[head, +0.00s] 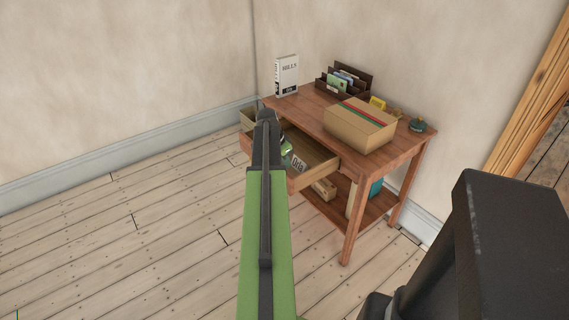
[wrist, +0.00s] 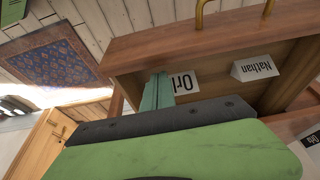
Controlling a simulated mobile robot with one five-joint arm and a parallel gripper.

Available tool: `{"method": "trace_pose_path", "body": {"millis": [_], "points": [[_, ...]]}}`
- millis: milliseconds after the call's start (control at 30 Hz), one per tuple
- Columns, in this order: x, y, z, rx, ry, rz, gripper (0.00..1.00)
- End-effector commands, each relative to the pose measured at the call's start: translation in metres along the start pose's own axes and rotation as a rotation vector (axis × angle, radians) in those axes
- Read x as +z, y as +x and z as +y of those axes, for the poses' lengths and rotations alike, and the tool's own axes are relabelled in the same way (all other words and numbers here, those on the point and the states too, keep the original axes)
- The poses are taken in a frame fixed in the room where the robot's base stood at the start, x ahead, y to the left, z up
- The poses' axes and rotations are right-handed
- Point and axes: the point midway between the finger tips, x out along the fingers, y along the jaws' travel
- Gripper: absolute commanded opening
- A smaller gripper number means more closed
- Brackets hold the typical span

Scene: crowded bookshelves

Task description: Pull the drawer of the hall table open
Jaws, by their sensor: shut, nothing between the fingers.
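The hall table (head: 405,150) is reddish wood and stands against the wall. Its drawer (head: 319,167) is pulled out towards me, with its open inside showing. In the wrist view the drawer front (wrist: 135,48) and a brass handle (wrist: 200,14) show close by. Inside lie name cards, one reading Nathan (wrist: 255,68) and one partly covered (wrist: 184,82), beside a teal thing (wrist: 157,92). My gripper (head: 286,147) is shut and empty at the drawer, partly hidden behind my green arm. Its fingertips are not clear, and I cannot tell whether it touches the drawer.
On the tabletop are a striped cardboard box (head: 360,125), a white book (head: 286,76), a dark letter rack (head: 345,82) and a small green bottle (head: 417,125). The lower shelf holds a teal item (head: 376,188). Bare floorboards (head: 130,235) lie free to the left.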

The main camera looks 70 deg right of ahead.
Motion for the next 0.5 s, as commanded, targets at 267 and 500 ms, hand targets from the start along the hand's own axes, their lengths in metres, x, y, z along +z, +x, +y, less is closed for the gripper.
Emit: {"method": "trace_pose_path", "body": {"millis": [267,500], "points": [[-0.018,0.006,-0.004,-0.001,0.001,0.0,0.0],[-0.035,-0.033,-0.006,-0.004,-0.008,-0.001,0.0]]}}
